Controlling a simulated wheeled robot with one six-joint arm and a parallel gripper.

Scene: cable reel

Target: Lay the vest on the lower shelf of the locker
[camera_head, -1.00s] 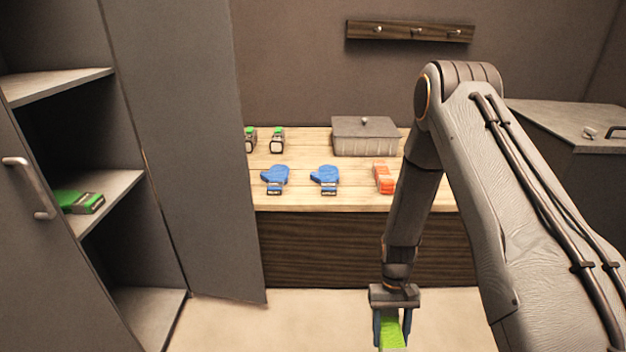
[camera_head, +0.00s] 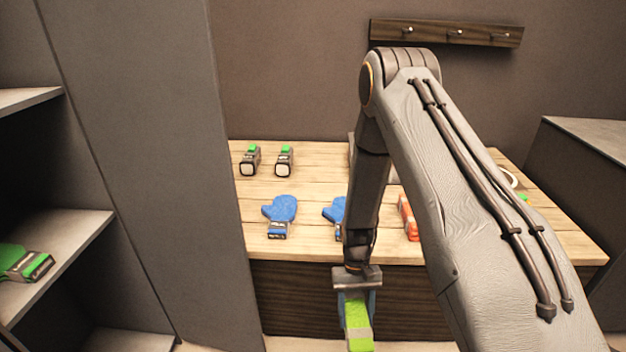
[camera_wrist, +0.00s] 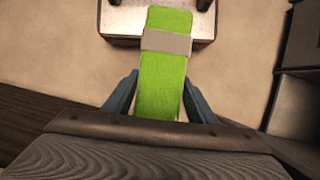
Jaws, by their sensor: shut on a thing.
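My gripper (camera_head: 357,303) is shut on a bright green vest (camera_head: 357,325), folded into a narrow strip with a pale grey band. The vest hangs below the fingers in front of the bench. In the wrist view the vest (camera_wrist: 162,85) sticks out from between the blue fingers (camera_wrist: 158,98), above the floor. The open locker stands at the left of the head view, with a middle shelf (camera_head: 70,232) and a lower shelf (camera_head: 125,342). The lower shelf is partly cut off by the frame edge, and the part I see is bare.
A green and grey item (camera_head: 25,262) lies on the middle shelf. The locker's grey door (camera_head: 145,150) stands open beside the bench (camera_head: 310,185). Blue mitts (camera_head: 281,212), two green-topped items (camera_head: 285,160) and an orange item (camera_head: 408,217) lie there. A grey cabinet (camera_head: 590,170) stands right.

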